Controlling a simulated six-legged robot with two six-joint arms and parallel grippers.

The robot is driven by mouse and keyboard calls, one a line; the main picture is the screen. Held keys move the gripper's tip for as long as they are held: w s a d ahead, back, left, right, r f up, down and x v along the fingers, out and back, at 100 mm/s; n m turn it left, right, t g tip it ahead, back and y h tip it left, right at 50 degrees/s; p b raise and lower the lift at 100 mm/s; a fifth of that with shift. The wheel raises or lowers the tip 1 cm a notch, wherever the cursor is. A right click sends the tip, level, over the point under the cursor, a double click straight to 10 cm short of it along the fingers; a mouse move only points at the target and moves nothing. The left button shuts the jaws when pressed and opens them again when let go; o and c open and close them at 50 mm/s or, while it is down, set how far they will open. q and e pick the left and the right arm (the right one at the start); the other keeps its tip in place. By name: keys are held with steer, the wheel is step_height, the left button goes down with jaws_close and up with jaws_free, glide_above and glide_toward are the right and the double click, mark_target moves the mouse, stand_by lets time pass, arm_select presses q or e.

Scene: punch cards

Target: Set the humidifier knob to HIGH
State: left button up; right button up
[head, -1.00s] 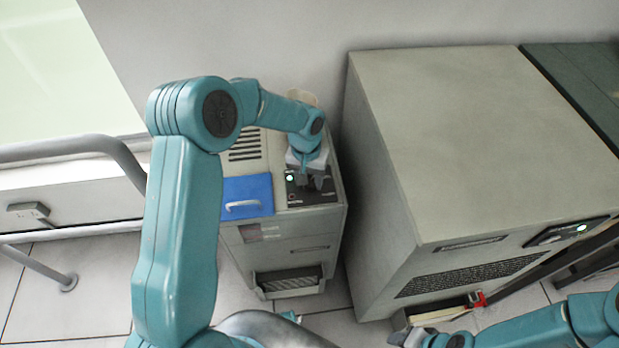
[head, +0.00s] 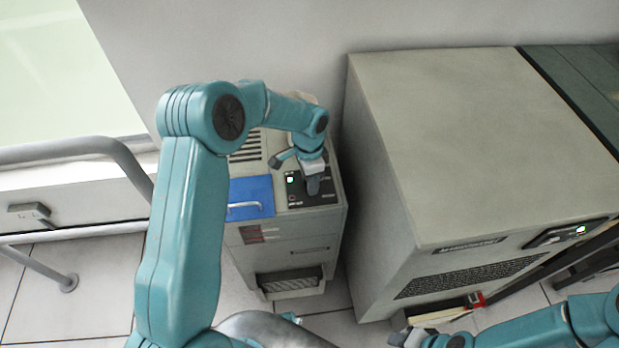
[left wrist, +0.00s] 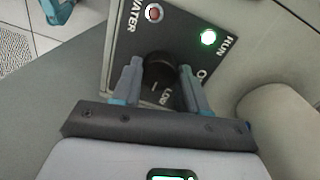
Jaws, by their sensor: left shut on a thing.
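The humidifier (head: 285,245) is a small beige cabinet with a black control panel (head: 296,199) on top. In the left wrist view the round black knob (left wrist: 158,68) sits on that panel between my left gripper's fingers. My left gripper (head: 313,185) is shut on the knob; its fingers (left wrist: 160,76) show on either side of it. A small pale mark shows on the knob's lower side, near the LOW label (left wrist: 168,97). The HIGH label is not visible. My right gripper (head: 408,338) is at the bottom edge, away from the humidifier, its jaws unclear.
A green RUN light (left wrist: 208,37) is lit; a red WATER light (left wrist: 154,12) is beside it. A blue lid (head: 250,192) lies left of the panel. A large beige machine (head: 480,140) stands close on the right. A grey rail (head: 60,148) is on the left.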

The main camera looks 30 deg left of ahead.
arm_select(q)
steer(key=m, duration=0.5)
steer(key=shift+w+r+m, duration=0.1)
steer(key=shift+w+m, duration=0.05)
steer(key=shift+m, duration=0.15)
steer(key=shift+d+p, duration=0.1)
steer(key=shift+p, duration=0.2)
steer(key=o, duration=1)
steer(key=shift+o, duration=0.2)
step_height(320, 180, up, 16)
steer(key=p, duration=0.1)
steer(key=shift+w, duration=0.45)
steer(key=shift+a+r, duration=0.1)
steer(key=shift+a, duration=0.1)
